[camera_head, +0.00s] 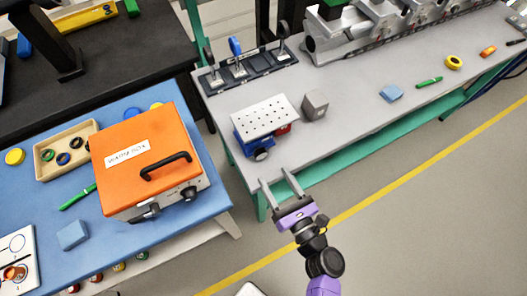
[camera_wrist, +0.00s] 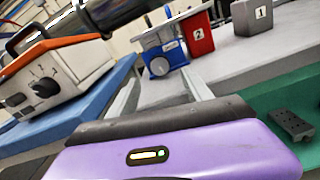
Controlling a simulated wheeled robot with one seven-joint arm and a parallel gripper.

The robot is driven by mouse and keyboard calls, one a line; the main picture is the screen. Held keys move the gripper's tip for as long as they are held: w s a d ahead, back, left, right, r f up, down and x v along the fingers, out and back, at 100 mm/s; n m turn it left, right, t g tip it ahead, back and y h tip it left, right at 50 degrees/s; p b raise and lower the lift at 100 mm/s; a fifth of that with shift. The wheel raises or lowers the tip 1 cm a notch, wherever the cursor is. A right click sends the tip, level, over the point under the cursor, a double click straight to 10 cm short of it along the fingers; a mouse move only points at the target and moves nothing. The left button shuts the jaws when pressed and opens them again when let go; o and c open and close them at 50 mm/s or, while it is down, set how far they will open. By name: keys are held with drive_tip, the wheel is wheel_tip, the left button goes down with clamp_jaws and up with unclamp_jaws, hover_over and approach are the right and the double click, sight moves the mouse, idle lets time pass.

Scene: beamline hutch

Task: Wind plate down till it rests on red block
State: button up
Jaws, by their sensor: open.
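A perforated white plate (camera_head: 265,117) tops a small blue jack (camera_head: 246,140) near the left front of the grey bench. The jack's round knob (camera_head: 262,154) faces the front edge; the wrist view also shows the knob (camera_wrist: 159,66). The red block (camera_head: 284,129) is mostly hidden under the plate from above. In the wrist view, the red block (camera_wrist: 197,38), marked 2, stands right of the jack, its top close to the plate; I cannot tell whether they touch. My gripper (camera_head: 275,177) is open and empty at the bench's front edge, apart from the knob.
A grey block (camera_head: 314,104), marked 1 in the wrist view, stands right of the jack. A dark rack (camera_head: 250,68) is behind. An orange-lidded box (camera_head: 145,150) sits on the blue table at left. The bench right of the grey block holds several small items with free room between.

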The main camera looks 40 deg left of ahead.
sight(262, 156)
drive_tip(key=x, duration=0.7)
drive_tip(key=shift+w+a+r, duration=0.1)
drive_tip(key=shift+w+a, duration=0.05)
drive_tip(key=shift+a, duration=0.2)
clamp_jaws()
drive_tip(key=shift+d+f+n+b, duration=0.1)
drive_tip(key=shift+f+n+b, duration=0.2)
drive_tip(key=shift+n+b, duration=0.4)
drive_tip(key=shift+r+n+b, duration=0.25)
drive_tip(key=shift+n+b, duration=0.3)
drive_tip(key=shift+n, duration=0.25)
